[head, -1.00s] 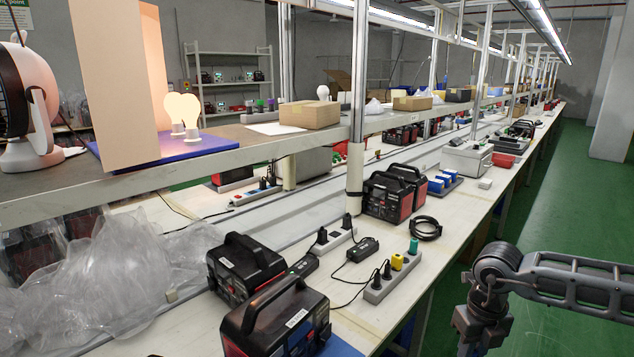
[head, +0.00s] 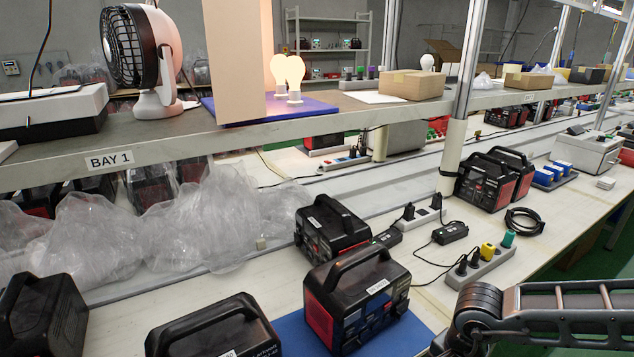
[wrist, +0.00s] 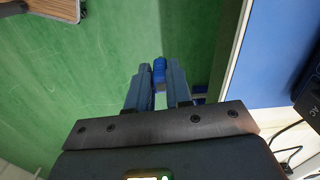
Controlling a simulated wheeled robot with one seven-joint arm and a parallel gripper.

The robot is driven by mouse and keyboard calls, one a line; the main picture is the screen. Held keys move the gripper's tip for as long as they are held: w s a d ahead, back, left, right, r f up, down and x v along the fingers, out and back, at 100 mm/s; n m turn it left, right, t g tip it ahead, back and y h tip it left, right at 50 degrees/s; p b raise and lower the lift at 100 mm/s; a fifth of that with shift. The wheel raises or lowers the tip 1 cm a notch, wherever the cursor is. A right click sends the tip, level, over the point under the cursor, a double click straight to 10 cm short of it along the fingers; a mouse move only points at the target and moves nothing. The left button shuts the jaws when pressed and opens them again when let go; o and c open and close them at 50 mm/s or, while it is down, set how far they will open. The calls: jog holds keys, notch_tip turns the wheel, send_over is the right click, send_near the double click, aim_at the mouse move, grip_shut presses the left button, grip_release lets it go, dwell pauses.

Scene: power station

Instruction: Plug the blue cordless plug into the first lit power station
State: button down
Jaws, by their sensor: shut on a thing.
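In the wrist view my gripper (wrist: 159,85) is shut on the blue plug (wrist: 159,69), which shows between and past the fingertips, over the green floor. The gripper and plug are out of sight in the head view. Black and red power stations stand on the bench: one on a blue mat (head: 357,295), one behind it (head: 331,229), two at the lower left (head: 214,330) (head: 42,318), and a pair farther right (head: 484,182). I cannot tell which is lit. A dark unit marked AC (wrist: 309,100) shows at the wrist view's right edge.
A grey power strip (head: 480,262) holds black, yellow and green plugs. Clear plastic wrap (head: 200,225) covers the bench's left. The shelf (head: 140,160) above carries a fan (head: 145,60) and glowing bulbs (head: 286,72). The blue mat's edge (wrist: 270,50) lies right of my gripper.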

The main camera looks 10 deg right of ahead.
jog(key=s+a+f+n, duration=0.1)
jog(key=a+f+n, duration=0.1)
jog(key=a+n, duration=0.5)
jog(key=shift+s+f+n, duration=0.15)
jog(key=shift+f+n, duration=0.2)
jog(key=shift+n, duration=2.35)
jog(key=shift+a, duration=0.1)
